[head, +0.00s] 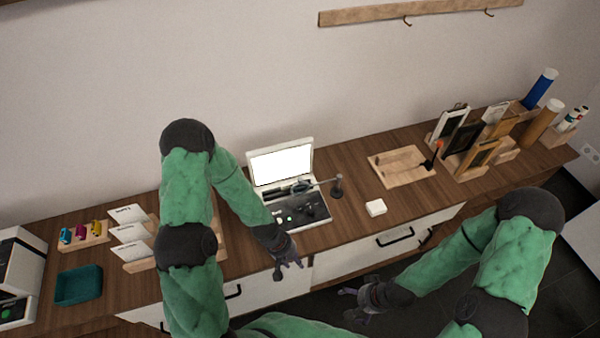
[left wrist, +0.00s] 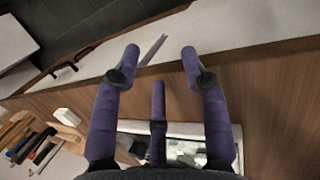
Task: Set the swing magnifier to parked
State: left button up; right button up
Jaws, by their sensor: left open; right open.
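The swing magnifier stands on the table in the head view. Its dark post (head: 337,187) is just right of the open white case (head: 327,222), and its thin arm (head: 322,182) reaches left over the case. The lens end is small and hard to tell apart from the dark items in the case. My left gripper (head: 289,262) is open and empty at the table's front edge, in front of the case. Its spread purple fingers show in the left wrist view (left wrist: 160,62), with the case (left wrist: 185,130) partly hidden behind them. My right gripper (head: 354,302) is open and empty, in front of the drawers.
A white block (head: 376,208) lies right of the post, and a wooden tray (head: 385,176) lies beyond it. Frames and tubes stand at the far right. Cards (head: 130,233) and a teal bin (head: 79,286) are at left.

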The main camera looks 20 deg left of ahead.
aim_at(300, 179)
pick_arm(q)
jog(key=w+r+n, duration=0.1)
jog(key=w, duration=0.1)
jog(key=w+a+r+n, duration=0.1)
jog(key=w, duration=0.1)
jog(key=w+r, duration=0.1)
jog(key=w, duration=0.1)
jog(key=shift+w+a+n+p, duration=0.2)
jog(key=shift+a+n+p, duration=0.2)
jog(key=w+r+n, duration=0.1)
jog(key=w, duration=0.1)
jog(key=w+a+r+n, duration=0.1)
jog(key=w+r, duration=0.1)
jog(key=w+a+r+n+p, duration=0.1)
jog(key=w+r, duration=0.1)
jog(key=shift+w+a+r, duration=0.1)
jog(key=shift+w+r, duration=0.05)
jog(key=shift+r, duration=0.05)
jog(key=w+a+r+n+p, duration=0.1)
jog(key=w+a+r+n, duration=0.1)
jog(key=w+r+n, duration=0.45)
jog(key=w+a+r+n+p, duration=0.1)
jog(key=w+a+r, duration=0.25)
jog(key=r, duration=0.65)
jog(key=x, duration=0.7)
jog(key=d+x, duration=0.1)
jog(key=x, duration=0.3)
jog(key=shift+w+r, duration=0.15)
jog(key=shift+w, duration=0.15)
